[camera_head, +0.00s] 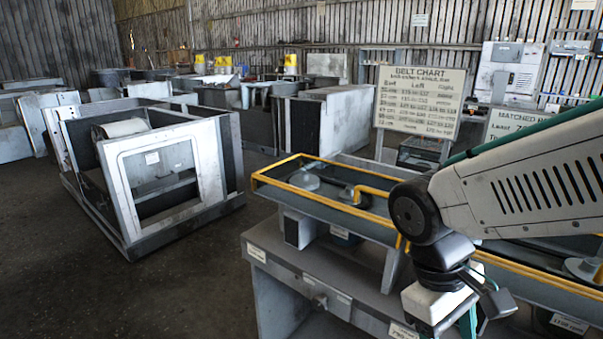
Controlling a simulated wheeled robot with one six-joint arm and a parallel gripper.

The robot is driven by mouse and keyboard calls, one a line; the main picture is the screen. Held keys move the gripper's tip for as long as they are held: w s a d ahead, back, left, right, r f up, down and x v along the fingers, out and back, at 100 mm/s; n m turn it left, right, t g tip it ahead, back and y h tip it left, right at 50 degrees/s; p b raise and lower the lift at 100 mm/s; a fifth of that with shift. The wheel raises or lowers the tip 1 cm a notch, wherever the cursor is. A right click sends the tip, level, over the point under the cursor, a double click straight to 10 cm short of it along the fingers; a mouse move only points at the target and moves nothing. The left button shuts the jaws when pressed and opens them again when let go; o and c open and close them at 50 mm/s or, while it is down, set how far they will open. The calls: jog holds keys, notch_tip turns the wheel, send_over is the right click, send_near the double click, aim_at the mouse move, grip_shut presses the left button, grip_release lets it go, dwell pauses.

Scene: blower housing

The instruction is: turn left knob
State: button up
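A grey bench (290,262) with paper labels on its front edge stands at centre right. It carries a raised, yellow-railed frame (262,180). A grey rounded part (305,181) sits inside the frame's left end; a similar one (583,268) shows at the far right. I cannot tell whether either is the left knob. A small dark fitting (320,300) is on the bench's front edge. My gripper (466,322) hangs at the lower right in front of the bench, partly cut off by the bottom edge. Its fingertips are not clear, and my arm hides part of the frame.
A "BELT CHART" board (420,100) with Left and Right columns stands behind the bench, and a second board (518,130) is partly hidden by my arm. A large open metal housing (215,165) stands on the left. The dark floor (190,290) at lower left is clear.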

jog(key=s+d+r+m+t+y, duration=0.3)
jog(key=s+d+r+m+t, duration=0.1)
jog(key=d+r+m, duration=0.25)
jog(key=n+t+h, duration=1.1)
jog(key=n+t, duration=0.2)
jog(key=n, duration=1.4)
send_near(318, 306)
jog(key=w, duration=0.2)
jog(key=shift+m, duration=0.35)
jog(key=x, duration=0.5)
jog(key=d+x, duration=0.1)
jog(key=x, duration=0.2)
jog(key=shift+s, duration=0.3)
jog(key=shift+c, duration=0.2)
jog(key=c, duration=0.9)
